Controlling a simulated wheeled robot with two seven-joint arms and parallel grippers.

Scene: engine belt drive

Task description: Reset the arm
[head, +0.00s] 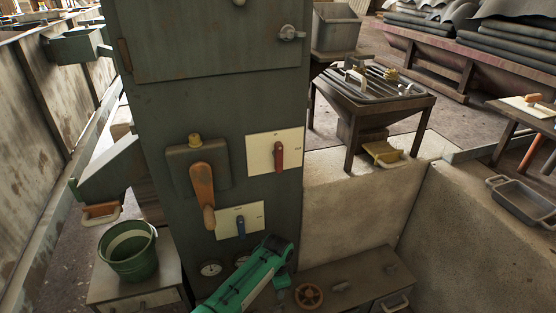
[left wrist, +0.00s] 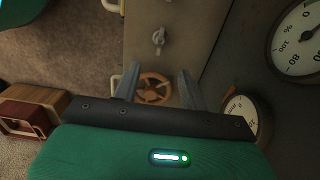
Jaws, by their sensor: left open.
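My left arm (head: 245,285), green, reaches in from the bottom of the head view, in front of the lower part of the dark machine cabinet (head: 225,100). In the left wrist view my left gripper (left wrist: 160,80) has its two grey fingers spread apart, with nothing held. An orange handwheel (left wrist: 154,88) shows beyond and between the fingers; it also shows in the head view (head: 309,296). My right gripper is not in view.
Dial gauges (head: 210,268) sit low on the cabinet, one close beside the gripper at the right of the wrist view (left wrist: 297,42). A green bucket (head: 128,250) stands on a small cabinet at left. A low bench (head: 350,274) carries the handwheel. A concrete wall (head: 350,210) stands behind.

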